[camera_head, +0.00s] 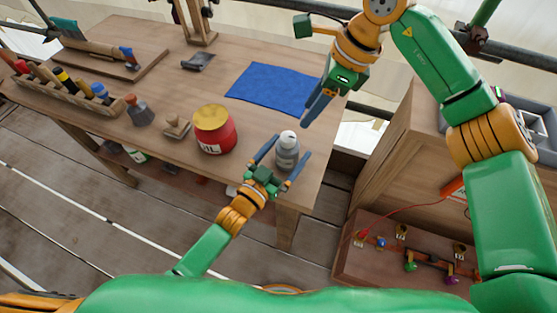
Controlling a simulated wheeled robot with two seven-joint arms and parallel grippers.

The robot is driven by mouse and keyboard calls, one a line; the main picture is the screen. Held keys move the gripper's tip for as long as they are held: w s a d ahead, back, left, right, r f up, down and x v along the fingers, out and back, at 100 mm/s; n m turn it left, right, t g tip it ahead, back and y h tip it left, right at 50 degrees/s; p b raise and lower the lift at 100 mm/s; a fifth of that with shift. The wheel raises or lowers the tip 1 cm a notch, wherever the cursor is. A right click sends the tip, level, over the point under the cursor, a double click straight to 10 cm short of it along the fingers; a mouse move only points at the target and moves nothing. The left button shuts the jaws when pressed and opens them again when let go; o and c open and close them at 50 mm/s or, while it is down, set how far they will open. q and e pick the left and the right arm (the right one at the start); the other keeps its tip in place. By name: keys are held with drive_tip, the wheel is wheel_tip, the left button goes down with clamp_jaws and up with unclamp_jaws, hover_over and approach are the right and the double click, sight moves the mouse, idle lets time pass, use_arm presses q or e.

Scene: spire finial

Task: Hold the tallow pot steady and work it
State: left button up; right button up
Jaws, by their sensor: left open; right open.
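A small grey pot (287,157) with a pale rounded top stands upright near the table's front right corner. My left gripper (282,160) is open, with its blue fingers on either side of the grey pot; I cannot tell whether they touch it. My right gripper (314,108) is open and empty, pointing down beside the blue cloth, behind and right of the grey pot. A larger red pot (216,146) with a yellow top stands to the left; its label is partly readable. No label marks either one as tallow.
A blue cloth (271,89) lies flat on the wooden table (185,95). A wooden rack (63,99) of tools, a brush (139,111) and a small wooden block (176,125) are at left. A cabinet (396,152) stands at right. The table's front edge is close to my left gripper.

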use_arm(q)
drive_tip(key=c, duration=1.5)
use_arm(e)
drive_tip(key=o, duration=0.4)
drive_tip(key=shift+s+a+f, duration=0.2)
drive_tip(key=shift+c, duration=0.2)
drive_tip(key=s+a+f+m+g+y, duration=0.2)
drive_tip(key=s+a+f+m+y, duration=0.1)
drive_tip(key=a+f+m+y, duration=0.15)
drive_tip(key=m+t+y, duration=0.7)
drive_tip(key=m+t, duration=0.4)
drive_tip(key=m, duration=2.5)
approach(282, 134)
drive_tip(key=shift+h, duration=0.25)
drive_tip(key=x, duration=1.1)
drive_tip(key=shift+w+a, duration=0.15)
drive_tip(key=shift+w, duration=0.05)
